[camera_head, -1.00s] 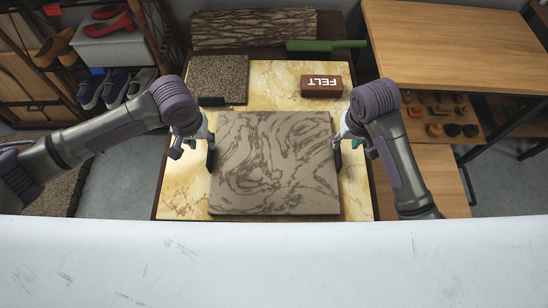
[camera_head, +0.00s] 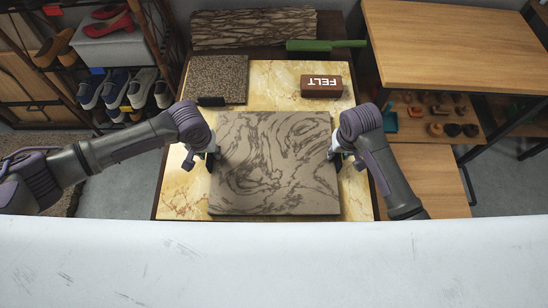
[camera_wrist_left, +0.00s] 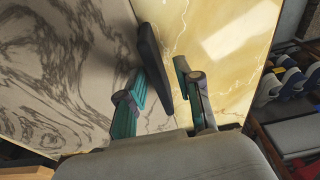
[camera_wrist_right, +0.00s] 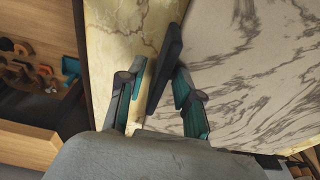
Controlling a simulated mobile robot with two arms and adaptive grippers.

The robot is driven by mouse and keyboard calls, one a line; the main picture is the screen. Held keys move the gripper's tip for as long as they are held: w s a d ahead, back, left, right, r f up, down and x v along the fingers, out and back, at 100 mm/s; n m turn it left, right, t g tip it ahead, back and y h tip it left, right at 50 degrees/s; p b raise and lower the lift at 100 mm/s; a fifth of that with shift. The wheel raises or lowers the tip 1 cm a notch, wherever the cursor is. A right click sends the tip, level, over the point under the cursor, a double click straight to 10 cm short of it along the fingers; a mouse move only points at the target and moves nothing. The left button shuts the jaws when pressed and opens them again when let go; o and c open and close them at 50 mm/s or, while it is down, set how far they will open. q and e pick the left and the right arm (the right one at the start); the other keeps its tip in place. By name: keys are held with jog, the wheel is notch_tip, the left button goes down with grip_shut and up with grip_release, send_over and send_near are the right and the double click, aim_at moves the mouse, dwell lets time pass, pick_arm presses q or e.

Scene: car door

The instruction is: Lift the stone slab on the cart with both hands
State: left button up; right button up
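The stone slab (camera_head: 272,165), grey-beige with dark swirling veins, lies flat on the yellow marbled top of the cart (camera_head: 263,82). My left gripper (camera_head: 210,162) is at the slab's left edge and my right gripper (camera_head: 337,160) at its right edge. I cannot tell whether the fingertips press on the slab.
Behind the slab lie a speckled tile (camera_head: 220,77), a brown FELT block (camera_head: 321,86), a bark-textured slab (camera_head: 253,28) and a green-handled tool (camera_head: 325,45). A shoe rack (camera_head: 95,60) stands left and a wooden table (camera_head: 455,45) right. A white surface (camera_head: 275,265) fills the foreground.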

pick_arm(q)
grip_shut()
pick_arm(e)
grip_shut()
pick_arm(q)
jog(key=shift+w+r, duration=0.2)
jog(key=shift+r, duration=0.1)
pick_arm(e)
jog(key=shift+w+r, duration=0.2)
jog(key=shift+r, duration=0.1)
